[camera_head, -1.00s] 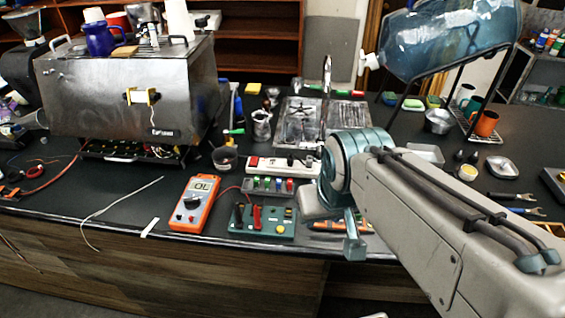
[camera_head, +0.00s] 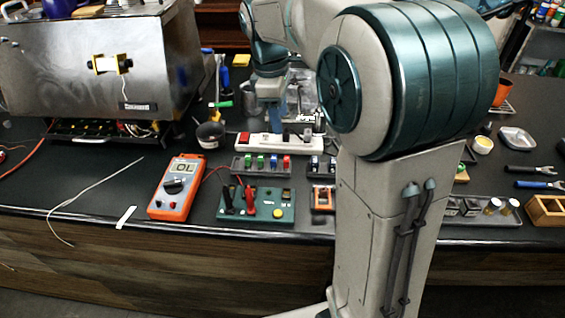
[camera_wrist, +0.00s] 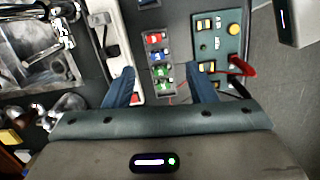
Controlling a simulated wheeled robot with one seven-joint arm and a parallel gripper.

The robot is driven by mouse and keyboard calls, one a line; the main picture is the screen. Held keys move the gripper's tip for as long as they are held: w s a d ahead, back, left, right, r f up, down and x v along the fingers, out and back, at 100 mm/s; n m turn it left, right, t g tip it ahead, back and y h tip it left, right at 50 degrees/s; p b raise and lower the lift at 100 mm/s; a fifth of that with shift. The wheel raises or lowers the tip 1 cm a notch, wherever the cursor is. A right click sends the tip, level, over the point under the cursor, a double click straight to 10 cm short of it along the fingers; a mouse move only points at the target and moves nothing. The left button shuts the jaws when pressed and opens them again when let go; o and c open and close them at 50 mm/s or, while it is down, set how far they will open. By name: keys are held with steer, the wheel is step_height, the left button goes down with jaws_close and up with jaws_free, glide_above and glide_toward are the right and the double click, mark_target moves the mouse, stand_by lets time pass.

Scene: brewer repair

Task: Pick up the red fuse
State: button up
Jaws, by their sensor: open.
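The red fuse (camera_head: 286,162) stands at the right end of a row of coloured fuses in a small grey holder (camera_head: 238,169), beside a blue one (camera_head: 273,161) and green ones. In the wrist view the red fuse (camera_wrist: 155,38) is at the top of the row, farthest from me. My gripper (camera_head: 269,117) points down above the counter, behind the holder and white power strip. In the wrist view my gripper (camera_wrist: 161,82) is open and empty, its fingers on either side of the row's near, green end. It is apart from the red fuse.
The white power strip (camera_head: 262,145) lies just behind the holder. A green test board (camera_head: 284,212) with probes and an orange multimeter (camera_head: 170,204) lie in front. A steel brewer (camera_head: 100,70) stands at left. My arm hides much of the right counter.

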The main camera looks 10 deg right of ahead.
mark_target(286, 158)
steer(key=shift+n, duration=0.6)
steer(key=f, duration=0.5)
steer(key=d+f, duration=0.1)
steer(key=f, duration=0.3)
steer(key=w+d+f, duration=0.1)
steer(key=f, duration=0.4)
steer(key=shift+f, duration=0.35)
steer(key=c, duration=1.1)
